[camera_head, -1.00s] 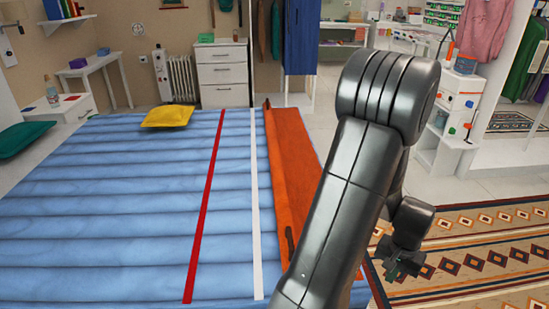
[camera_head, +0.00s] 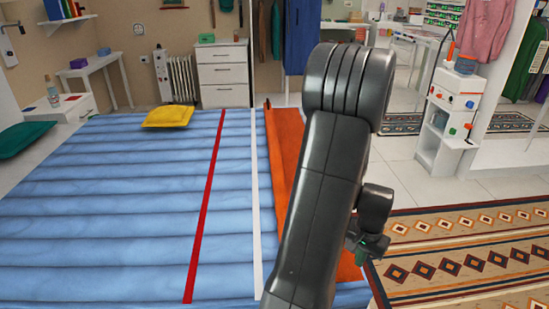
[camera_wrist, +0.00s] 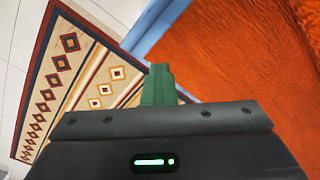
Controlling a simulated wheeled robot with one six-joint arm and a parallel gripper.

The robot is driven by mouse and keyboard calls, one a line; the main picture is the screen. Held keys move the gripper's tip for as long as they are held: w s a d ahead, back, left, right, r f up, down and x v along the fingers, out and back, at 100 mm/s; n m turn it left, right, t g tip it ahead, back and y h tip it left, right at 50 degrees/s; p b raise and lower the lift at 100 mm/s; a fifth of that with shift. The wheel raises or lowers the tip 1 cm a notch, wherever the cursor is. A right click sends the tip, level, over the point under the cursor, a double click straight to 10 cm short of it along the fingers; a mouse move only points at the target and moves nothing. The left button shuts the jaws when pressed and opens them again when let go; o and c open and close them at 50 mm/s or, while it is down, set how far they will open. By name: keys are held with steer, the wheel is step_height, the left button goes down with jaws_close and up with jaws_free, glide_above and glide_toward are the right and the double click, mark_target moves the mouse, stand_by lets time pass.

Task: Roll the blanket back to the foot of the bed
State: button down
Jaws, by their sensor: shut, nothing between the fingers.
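The orange blanket (camera_head: 287,135) lies across the right end of the blue bed (camera_head: 110,215), just right of the white stripe (camera_head: 258,200). Its left edge stands up a little; my arm hides much of it. It also fills the right of the wrist view (camera_wrist: 235,50). My gripper (camera_head: 361,256) is at the right edge of the bed, near the blanket's near right part. In the wrist view its green fingers (camera_wrist: 160,72) are together and empty, over the bed's edge, with blanket to the right and rug to the left. Whether they touch the bed is unclear.
A red stripe (camera_head: 206,200) crosses the bed left of the white one. A yellow pillow (camera_head: 168,116) lies at the bed's far side and a green one (camera_head: 22,138) at the left. A patterned rug (camera_head: 460,250) covers clear floor at right. A white shelf unit (camera_head: 437,140) stands beyond it.

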steer(key=shift+w+a, duration=1.4)
steer(key=shift+a, duration=0.45)
steer(key=shift+w+a, duration=1.35)
steer(key=shift+a, duration=0.45)
steer(key=shift+w+a, duration=1.4)
steer(key=shift+a, duration=0.45)
steer(key=c, duration=1.1)
jaws_free()
steer(key=shift+p, duration=0.3)
step_height(320, 180, up, 8)
steer(key=p, duration=0.6)
steer(key=shift+f, duration=0.1)
step_height(320, 180, down, 8)
steer(key=b, duration=0.6)
